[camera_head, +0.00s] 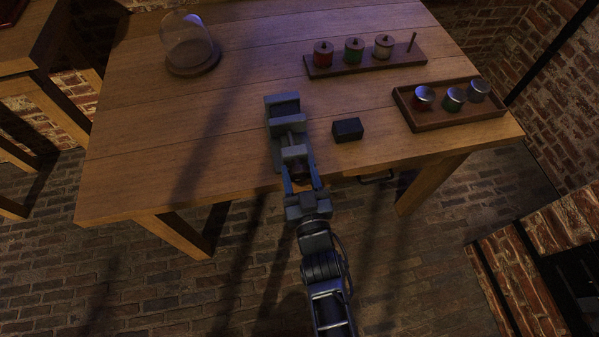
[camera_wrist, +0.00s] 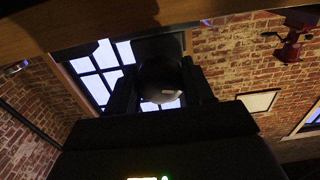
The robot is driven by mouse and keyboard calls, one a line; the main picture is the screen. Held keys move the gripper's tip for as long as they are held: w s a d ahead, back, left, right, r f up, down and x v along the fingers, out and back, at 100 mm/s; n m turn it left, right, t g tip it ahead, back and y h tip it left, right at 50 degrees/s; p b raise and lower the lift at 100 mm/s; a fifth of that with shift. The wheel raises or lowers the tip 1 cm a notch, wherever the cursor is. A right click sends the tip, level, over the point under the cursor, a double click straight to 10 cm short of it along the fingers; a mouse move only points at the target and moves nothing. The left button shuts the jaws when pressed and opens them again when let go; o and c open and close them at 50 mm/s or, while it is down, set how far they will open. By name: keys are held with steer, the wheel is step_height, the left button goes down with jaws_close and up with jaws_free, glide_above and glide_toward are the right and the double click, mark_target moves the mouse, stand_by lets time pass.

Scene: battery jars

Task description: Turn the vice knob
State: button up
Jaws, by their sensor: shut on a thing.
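The grey vice (camera_head: 288,118) stands on the wooden table near its front edge, with its jaws apart and its screw end facing me. My gripper (camera_head: 299,181) reaches the vice's front end from below the table edge. Its two fingers lie on either side of the knob, which is mostly hidden between them in the head view. In the wrist view the dark round knob (camera_wrist: 160,80) sits between the two dark fingers, and my gripper (camera_wrist: 160,92) is shut on it.
A small black box (camera_head: 347,130) lies right of the vice. A rack with several jars (camera_head: 365,60) and a tray with jars (camera_head: 450,105) stand at the right. A glass dome (camera_head: 188,45) stands at the back left. The table's left part is clear.

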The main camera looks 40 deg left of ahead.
steer(key=o, duration=1)
steer(key=shift+o, duration=0.2)
steer(key=v, duration=0.8)
steer(key=s+d+r+m+t+h, duration=0.1)
steer(key=s+d+m+t+h, duration=0.2)
steer(key=d, duration=0.8)
steer(key=s+d+r+m+h, duration=0.1)
steer(key=s+d+r+h, duration=0.3)
steer(key=d, duration=0.8)
steer(key=s+d+r+m+h, duration=0.6)
steer(key=s+d+r, duration=0.7)
steer(key=s+r, duration=0.2)
steer(key=shift+s+d+h, duration=0.3)
steer(key=shift+s+h, duration=0.1)
